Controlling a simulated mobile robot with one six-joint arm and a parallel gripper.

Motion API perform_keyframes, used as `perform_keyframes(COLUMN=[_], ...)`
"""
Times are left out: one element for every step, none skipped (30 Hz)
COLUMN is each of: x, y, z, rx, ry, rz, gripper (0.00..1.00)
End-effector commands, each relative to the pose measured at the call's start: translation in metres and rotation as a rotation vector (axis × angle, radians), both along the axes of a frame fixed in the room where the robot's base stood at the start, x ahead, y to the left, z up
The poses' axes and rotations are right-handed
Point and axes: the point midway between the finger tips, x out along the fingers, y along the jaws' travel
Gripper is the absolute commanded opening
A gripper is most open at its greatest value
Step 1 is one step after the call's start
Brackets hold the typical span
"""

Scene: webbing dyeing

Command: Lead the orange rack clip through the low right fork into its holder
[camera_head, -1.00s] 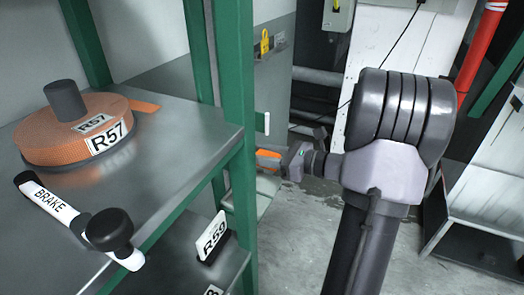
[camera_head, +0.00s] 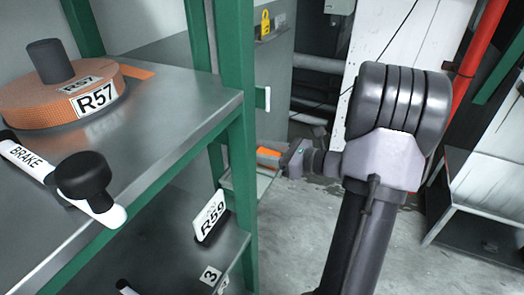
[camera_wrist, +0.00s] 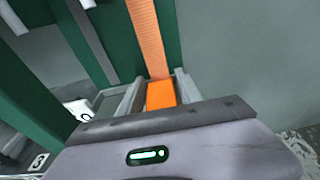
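The orange clip (camera_wrist: 160,94) sits between the two grey fingers of my gripper (camera_wrist: 157,88) in the wrist view. Orange webbing (camera_wrist: 147,38) runs from the clip away toward a green post. In the head view the clip (camera_head: 268,156) shows as a small orange piece at the tip of my gripper (camera_head: 283,159), just right of the front green post. My gripper appears shut on it. The webbing roll marked R57 (camera_head: 97,101) lies on the upper shelf. I cannot clearly make out the low right fork or the holder.
The green rack post (camera_head: 237,130) stands close left of my gripper. A brake handle (camera_head: 84,180) projects at the upper shelf (camera_head: 180,105) edge; an R59 tag (camera_head: 210,216) stands below. A white cabinet (camera_head: 492,175) is at right. Floor (camera_head: 285,235) shows below my gripper.

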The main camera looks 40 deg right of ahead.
Motion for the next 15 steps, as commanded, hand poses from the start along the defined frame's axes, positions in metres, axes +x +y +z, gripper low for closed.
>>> perform_keyframes(x=[0.0, 0.0, 0.0, 0.0, 0.0, 0.0, 0.0, 0.0, 0.0, 0.0, -0.001, -0.003, -0.006, -0.009, -0.015], y=[0.0, 0.0, 0.0, 0.0, 0.0, 0.0, 0.0, 0.0, 0.0, 0.0, -0.001, -0.002, -0.003, -0.004, -0.007], z=[0.0, 0.0, 0.0, 0.0, 0.0, 0.0, 0.0, 0.0, 0.0, 0.0, 0.0, 0.001, 0.002, 0.003, 0.005], rx=[0.0, 0.0, 0.0, 0.0, 0.0, 0.0, 0.0, 0.0, 0.0, 0.0, 0.0, -0.001, 0.0, 0.0, 0.001], ry=[0.0, 0.0, 0.0, 0.0, 0.0, 0.0, 0.0, 0.0, 0.0, 0.0, 0.0, 0.001, 0.001, 0.001, 0.001], rz=[0.0, 0.0, 0.0, 0.0, 0.0, 0.0, 0.0, 0.0, 0.0, 0.0, 0.0, -0.001, -0.001, -0.001, -0.003], gripper=[0.54, 0.58, 0.58, 0.58, 0.58, 0.58, 0.58, 0.58, 0.58, 0.58, 0.58, 0.58, 0.58, 0.58, 0.58])
